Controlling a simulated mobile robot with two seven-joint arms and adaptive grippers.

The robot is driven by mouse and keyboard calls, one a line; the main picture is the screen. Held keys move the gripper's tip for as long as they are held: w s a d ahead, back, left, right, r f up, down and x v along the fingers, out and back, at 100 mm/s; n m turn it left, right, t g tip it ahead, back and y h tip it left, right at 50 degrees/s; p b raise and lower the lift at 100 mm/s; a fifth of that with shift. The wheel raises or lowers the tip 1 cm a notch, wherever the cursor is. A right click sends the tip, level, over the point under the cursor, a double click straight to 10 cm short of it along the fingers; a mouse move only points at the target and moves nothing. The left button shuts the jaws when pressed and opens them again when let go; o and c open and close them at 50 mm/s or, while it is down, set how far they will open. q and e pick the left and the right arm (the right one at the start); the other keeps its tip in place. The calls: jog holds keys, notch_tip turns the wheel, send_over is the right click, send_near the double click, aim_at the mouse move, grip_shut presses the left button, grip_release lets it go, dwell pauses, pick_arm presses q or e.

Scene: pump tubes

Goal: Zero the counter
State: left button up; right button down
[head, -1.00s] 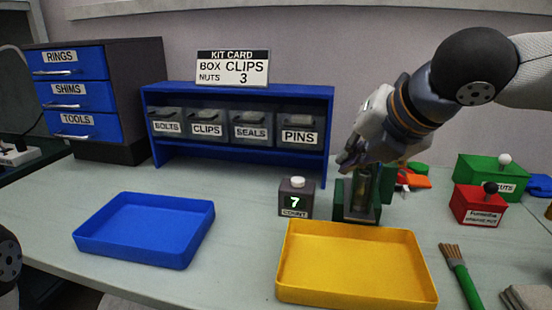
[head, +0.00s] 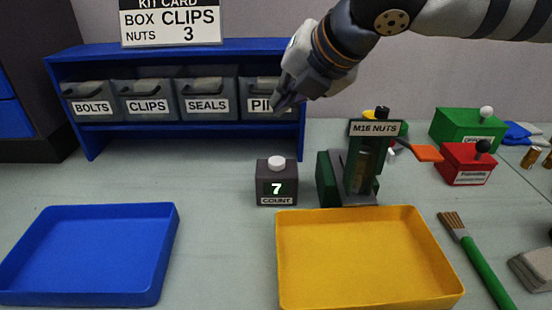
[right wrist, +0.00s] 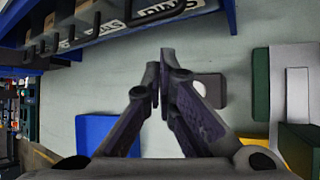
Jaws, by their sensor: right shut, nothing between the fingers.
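The counter (head: 277,194) is a small dark box with a white round button (head: 277,163) on top. Its green display reads 7, above a COUNT label. It stands on the table behind the yellow tray. My right gripper (head: 287,101) is above and behind the counter, in front of the PINS bin, with its fingers shut and empty. My left gripper is not in view.
The M16 NUTS dispenser (head: 365,165) stands right of the counter. A blue tray (head: 160,262) and a yellow tray (head: 283,265) lie in front. The blue shelf (head: 200,128) with labelled bins is behind. A brush (head: 483,272) lies at right. Table left of the counter is clear.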

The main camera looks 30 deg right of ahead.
aim_at(281, 160)
notch_tip(281, 160, down, 8)
jog(key=shift+r, duration=0.15)
dwell(1.6)
jog(key=shift+f, duration=0.35)
jog(key=shift+f, duration=0.7)
dwell(0.5)
jog(key=shift+r, duration=1.1)
jog(key=shift+r, duration=2.5)
